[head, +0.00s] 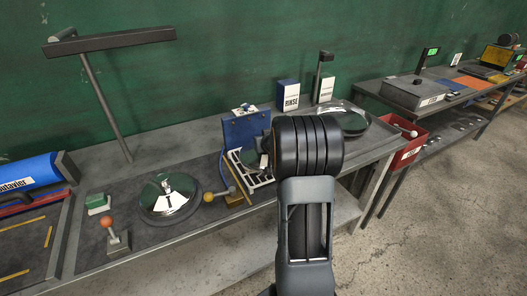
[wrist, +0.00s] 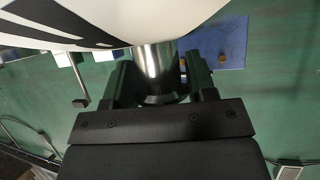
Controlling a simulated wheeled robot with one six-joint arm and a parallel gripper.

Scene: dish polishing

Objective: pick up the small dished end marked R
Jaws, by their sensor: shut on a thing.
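In the wrist view my gripper (wrist: 160,80) is shut on the shiny metal stub of a pale dished end (wrist: 140,18). Its wide pale face with black marking fills the top of the view. Only part of the marking shows, so I cannot read a letter. The stub stands between the two fingers. In the head view my arm hides the fingers and most of what they hold.
A blue upright fixture (head: 246,130) stands behind a slotted rack (head: 248,165). A polished dish (head: 170,196) lies left on the bench, near a yellow-ball lever (head: 220,195). A RINSE box (head: 289,94) stands behind. A red bin (head: 410,148) hangs at the right.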

